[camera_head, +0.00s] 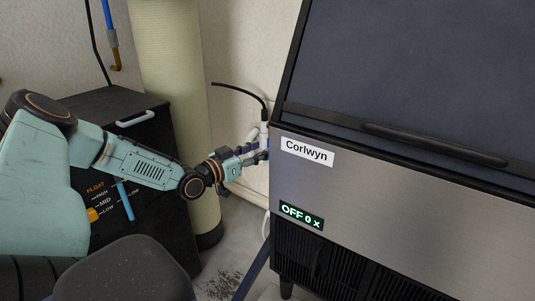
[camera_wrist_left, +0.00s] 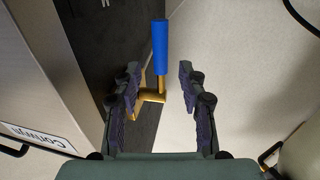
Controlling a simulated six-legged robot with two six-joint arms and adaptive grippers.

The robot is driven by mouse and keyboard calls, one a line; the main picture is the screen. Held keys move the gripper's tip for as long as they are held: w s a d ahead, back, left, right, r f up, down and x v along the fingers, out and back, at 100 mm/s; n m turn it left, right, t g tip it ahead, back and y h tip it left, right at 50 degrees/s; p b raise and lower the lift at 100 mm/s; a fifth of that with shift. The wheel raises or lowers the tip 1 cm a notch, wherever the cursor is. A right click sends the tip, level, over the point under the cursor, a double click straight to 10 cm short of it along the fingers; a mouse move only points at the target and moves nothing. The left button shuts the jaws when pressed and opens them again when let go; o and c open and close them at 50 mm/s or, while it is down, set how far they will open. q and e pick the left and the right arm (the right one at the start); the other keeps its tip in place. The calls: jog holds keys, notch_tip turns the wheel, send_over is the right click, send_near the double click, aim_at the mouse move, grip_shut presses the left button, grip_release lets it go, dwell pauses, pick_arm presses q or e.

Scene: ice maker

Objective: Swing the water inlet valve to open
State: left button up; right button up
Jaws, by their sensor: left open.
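The water inlet valve shows in the left wrist view as a long blue lever handle (camera_wrist_left: 160,48) on a brass body (camera_wrist_left: 151,97). My left gripper (camera_wrist_left: 159,82) is open, with one finger on each side of the brass stem and the lower end of the blue handle. Gaps show between the valve and both fingers. In the head view my left gripper (camera_head: 256,154) reaches the left side of the ice maker (camera_head: 400,215); the valve is hard to make out there. My right gripper is not in view.
A display (camera_head: 301,217) on the ice maker reads "OFF 0 x". A black cabinet (camera_head: 150,235) with FLOAT marks stands at the left. A pale column (camera_head: 172,70) stands behind my arm. A blue and brass piece (camera_head: 112,40) hangs at the upper left.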

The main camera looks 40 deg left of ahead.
pick_arm(q)
jog(key=w+b, duration=0.3)
jog(key=shift+w, duration=0.3)
jog(key=shift+d, duration=0.15)
grip_shut()
dwell(0.7)
